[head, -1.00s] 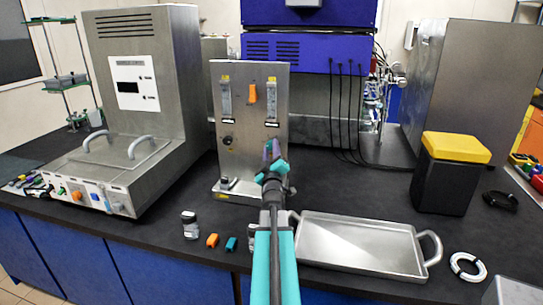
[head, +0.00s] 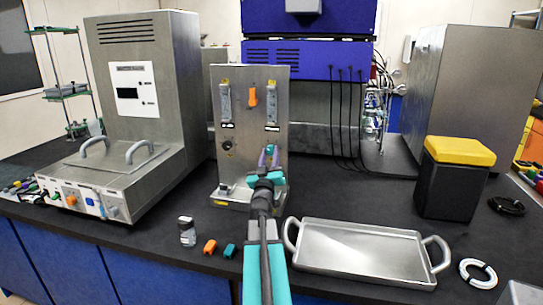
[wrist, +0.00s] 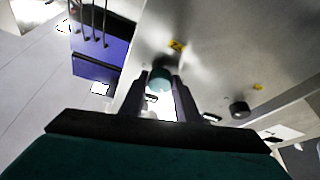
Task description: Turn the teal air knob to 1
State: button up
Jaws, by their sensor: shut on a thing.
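The teal air knob (wrist: 160,77) sits between my gripper's fingertips on the steel panel in the wrist view. My gripper (wrist: 161,84) is shut on it, one finger on each side. I cannot read the knob's pointer or scale in either view.
A black knob (head: 228,145) is on the panel's left side, below two flow tubes and an orange piece (head: 253,96). A steel tray (head: 365,226) lies to the right. A small jar (head: 187,231) and orange and teal blocks lie in front.

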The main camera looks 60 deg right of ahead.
jog(key=shift+w+a+f+m+g+h+p, duration=0.15)
jog(key=shift+m+g, duration=0.25)
jog(key=shift+m, duration=0.6)
jog(key=shift+w+d+r+m+g+h+p, duration=0.1)
jog(key=shift+m+g+h+p, duration=0.25)
jog(key=shift+m, duration=0.65)
jog(key=shift+w+a+f+m+g+h, duration=0.1)
jog(key=shift+m+g, duration=0.35)
jog(key=shift+m, duration=0.55)
jog(key=o, duration=1)
jog(key=shift+o, duration=0.2)
jog(key=shift+s, duration=0.1)
